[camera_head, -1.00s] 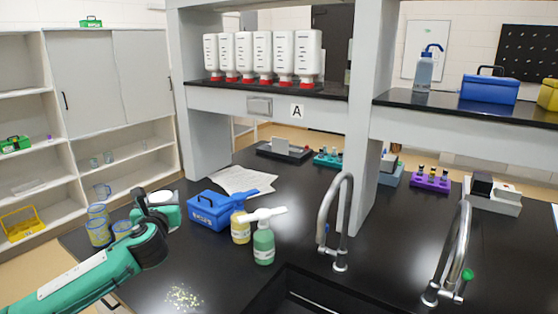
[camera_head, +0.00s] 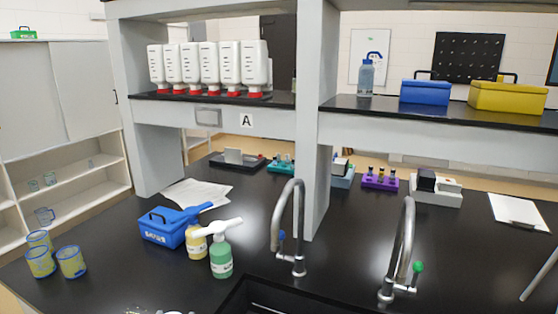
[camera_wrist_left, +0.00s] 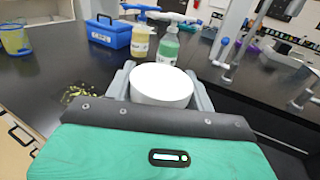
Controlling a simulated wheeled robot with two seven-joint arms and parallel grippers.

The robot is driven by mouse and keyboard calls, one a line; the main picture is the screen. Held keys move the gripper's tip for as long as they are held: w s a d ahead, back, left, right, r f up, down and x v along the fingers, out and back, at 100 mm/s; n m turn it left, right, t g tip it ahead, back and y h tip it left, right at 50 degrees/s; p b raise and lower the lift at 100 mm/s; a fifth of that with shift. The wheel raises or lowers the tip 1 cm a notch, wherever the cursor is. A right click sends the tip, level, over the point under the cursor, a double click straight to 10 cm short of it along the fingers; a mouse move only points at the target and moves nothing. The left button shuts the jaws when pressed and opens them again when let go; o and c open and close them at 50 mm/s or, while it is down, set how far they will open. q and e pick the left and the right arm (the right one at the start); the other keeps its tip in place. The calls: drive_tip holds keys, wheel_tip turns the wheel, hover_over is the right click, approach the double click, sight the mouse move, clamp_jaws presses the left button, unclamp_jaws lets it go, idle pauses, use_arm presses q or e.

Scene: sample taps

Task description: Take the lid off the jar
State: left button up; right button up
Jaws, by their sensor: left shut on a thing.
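My left gripper (camera_wrist_left: 161,92) is shut on a white, round, smooth-topped thing (camera_wrist_left: 161,84) that looks like the jar's lid. A finger lies on each side of it in the left wrist view. What is under it is hidden, so I cannot tell whether a jar body is below or whether it is attached. In the head view only a sliver of white shows at the bottom edge, and the left arm is out of view. No separate jar is clear in either view. My right gripper is not in view.
A green bottle (camera_head: 221,256), a yellow bottle (camera_head: 196,243) and a blue box (camera_head: 162,229) stand beyond my left gripper. Yellow-blue cups (camera_head: 70,262) stand at left. Crumbs (camera_wrist_left: 74,94) lie on the black bench. The sink and two taps (camera_head: 290,225) are to the right.

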use_arm(q)
drive_tip(key=shift+s+d, duration=0.4)
drive_tip(key=shift+s, duration=0.4)
drive_tip(key=w+d+f+m+g+h, duration=0.1)
drive_tip(key=d+f+m+g+h, duration=0.1)
drive_tip(key=d+m+h, duration=0.2)
drive_tip(key=w+d+f+m+g+h, duration=0.1)
drive_tip(key=d+f+m+h, duration=0.1)
drive_tip(key=d+h, duration=0.5)
drive_tip(key=d+m, duration=0.1)
drive_tip(key=d, duration=0.3)
drive_tip(key=shift+w+f+m+g, duration=0.2)
drive_tip(key=shift+f+m+g, duration=0.15)
drive_tip(key=shift+m+g, duration=0.05)
drive_tip(key=shift+d+f+h, duration=0.1)
drive_tip(key=shift+d+h, duration=0.25)
drive_tip(key=shift+h, duration=0.15)
clamp_jaws()
